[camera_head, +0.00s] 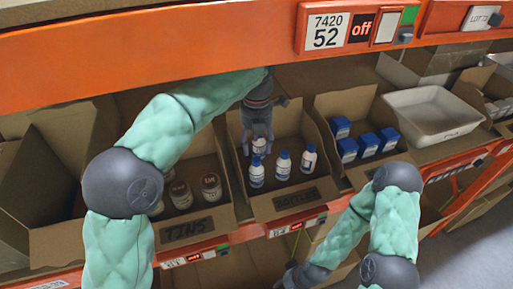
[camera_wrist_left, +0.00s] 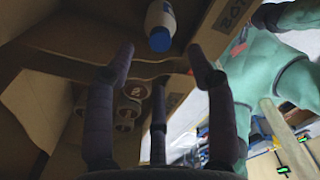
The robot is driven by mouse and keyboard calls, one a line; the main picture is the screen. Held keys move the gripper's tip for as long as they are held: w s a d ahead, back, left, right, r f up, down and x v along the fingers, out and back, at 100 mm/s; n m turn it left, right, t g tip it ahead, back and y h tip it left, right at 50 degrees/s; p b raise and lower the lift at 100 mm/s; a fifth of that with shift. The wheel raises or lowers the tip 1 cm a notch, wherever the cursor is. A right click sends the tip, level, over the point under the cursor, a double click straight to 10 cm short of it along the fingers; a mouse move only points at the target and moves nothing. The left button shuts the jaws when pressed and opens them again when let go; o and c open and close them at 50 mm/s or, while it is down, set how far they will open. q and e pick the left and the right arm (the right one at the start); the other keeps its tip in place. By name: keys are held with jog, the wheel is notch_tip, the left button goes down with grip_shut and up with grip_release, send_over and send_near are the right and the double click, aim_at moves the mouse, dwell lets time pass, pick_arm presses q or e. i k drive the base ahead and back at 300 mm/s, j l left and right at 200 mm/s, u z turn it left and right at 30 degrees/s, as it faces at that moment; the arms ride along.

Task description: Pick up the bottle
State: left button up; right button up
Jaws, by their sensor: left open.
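Several white bottles with blue parts stand upright in the cardboard box labelled BOTTLES (camera_head: 297,199). Three show clearly in front: the left one (camera_head: 256,172), the middle one (camera_head: 283,165) and the right one (camera_head: 308,158). Another bottle (camera_head: 259,148) is behind them, partly covered by my left gripper (camera_head: 257,143), which reaches down into the box from above. In the left wrist view its fingers (camera_wrist_left: 158,62) are spread with nothing between them. One bottle (camera_wrist_left: 160,25) is beyond the fingertips. My right arm's dark wrist end (camera_head: 300,275) is low in the head view; its fingers cannot be made out.
The TINS box (camera_head: 187,229) with several jars is to the left. A box of blue cartons (camera_head: 345,103) and a white tray (camera_head: 433,112) are to the right. An orange shelf beam (camera_head: 200,45) runs above, close over my left arm.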

aim_at(309, 158)
jog(key=k+l, duration=0.25)
jog(key=k, duration=0.25)
jog(key=k+l, duration=0.2)
jog(key=k, duration=0.25)
